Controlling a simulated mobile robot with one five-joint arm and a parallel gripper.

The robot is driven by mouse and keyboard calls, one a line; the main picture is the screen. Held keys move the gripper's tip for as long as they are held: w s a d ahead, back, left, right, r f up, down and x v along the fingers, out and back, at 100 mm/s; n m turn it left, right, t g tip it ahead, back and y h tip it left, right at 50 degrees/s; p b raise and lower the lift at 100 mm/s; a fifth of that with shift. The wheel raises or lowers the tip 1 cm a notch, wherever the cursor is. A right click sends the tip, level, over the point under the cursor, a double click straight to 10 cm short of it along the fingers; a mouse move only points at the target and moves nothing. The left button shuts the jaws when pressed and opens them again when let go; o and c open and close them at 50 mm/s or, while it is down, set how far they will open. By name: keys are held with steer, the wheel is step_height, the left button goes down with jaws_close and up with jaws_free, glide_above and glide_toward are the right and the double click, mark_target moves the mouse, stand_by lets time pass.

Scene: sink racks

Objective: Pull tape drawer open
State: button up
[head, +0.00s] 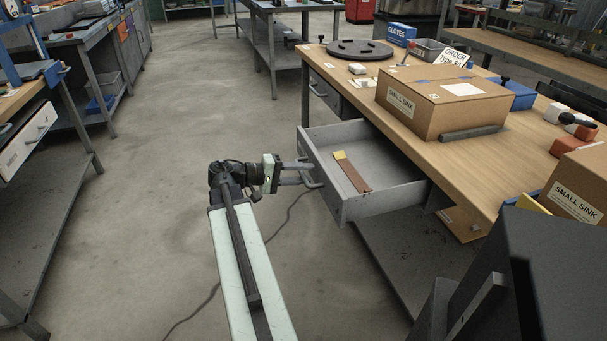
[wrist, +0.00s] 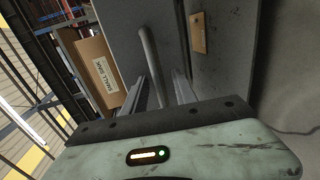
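The grey drawer (head: 348,208) under the wooden workbench stands pulled well out, its inside visible. A brown and yellow strip-like item (head: 353,174) lies in it. Its bar handle (head: 314,178) is on the front face and shows in the wrist view (wrist: 150,55). My gripper (head: 304,174) is at the handle. In the wrist view its two fingers (wrist: 163,82) lie on either side of the bar, apart, with some gap seen on the right.
A small sink box (head: 445,103) stands on the benchtop (head: 459,153), with a second box (head: 577,186) at right. A black round plate (head: 360,49) lies at the back. Another bench (head: 30,140) stands at left. The floor (head: 165,170) between is clear except for a dark cable (head: 287,218).

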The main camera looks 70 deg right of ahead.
steer(key=p+v, duration=0.1)
steer(key=v, duration=0.6)
steer(key=shift+w+a, duration=0.3)
steer(key=shift+w+r, duration=0.1)
